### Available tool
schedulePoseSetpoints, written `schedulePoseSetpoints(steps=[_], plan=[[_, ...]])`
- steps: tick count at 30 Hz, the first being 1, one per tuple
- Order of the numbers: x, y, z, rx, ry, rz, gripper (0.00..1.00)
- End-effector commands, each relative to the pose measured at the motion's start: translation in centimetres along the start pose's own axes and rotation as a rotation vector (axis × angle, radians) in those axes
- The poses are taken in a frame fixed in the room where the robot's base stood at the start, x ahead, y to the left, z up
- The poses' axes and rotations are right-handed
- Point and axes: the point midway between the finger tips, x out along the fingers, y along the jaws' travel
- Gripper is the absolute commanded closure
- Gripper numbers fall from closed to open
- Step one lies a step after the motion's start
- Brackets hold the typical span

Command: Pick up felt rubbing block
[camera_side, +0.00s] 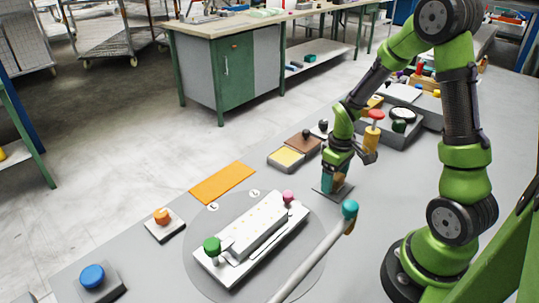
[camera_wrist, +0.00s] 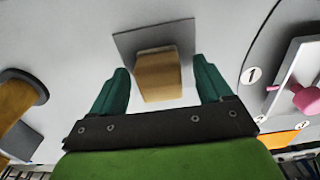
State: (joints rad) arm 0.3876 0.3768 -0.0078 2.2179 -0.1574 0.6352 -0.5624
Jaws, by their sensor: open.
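A tan block, which I take to be the felt rubbing block (camera_wrist: 158,78), stands on a grey square pad (camera_wrist: 128,42) in the wrist view. My gripper (camera_wrist: 161,70) is open, with one dark green finger on each side of the block and a visible gap on both sides. In the side view my gripper (camera_side: 334,182) is low over the pad (camera_side: 321,190), and its fingers partly hide the block. The wrist view does not show how far the fingertips are above the pad.
A white fixture (camera_side: 262,232) with a green knob (camera_side: 212,245) and pink knob (camera_side: 288,197) lies on a round grey plate to the left. An orange-brown handled object (camera_side: 371,141) stands behind my gripper.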

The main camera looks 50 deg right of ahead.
Motion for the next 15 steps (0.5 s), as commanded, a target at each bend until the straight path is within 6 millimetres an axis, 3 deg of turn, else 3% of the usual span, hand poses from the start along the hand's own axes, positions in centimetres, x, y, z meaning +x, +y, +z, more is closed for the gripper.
schedulePoseSetpoints(steps=[4, 15], plan=[[-0.04, 0.01, -0.01, 0.0, 0.0, 0.0, 0.24], [-0.08, 0.02, -0.03, 0.0, 0.001, 0.0, 0.79]])
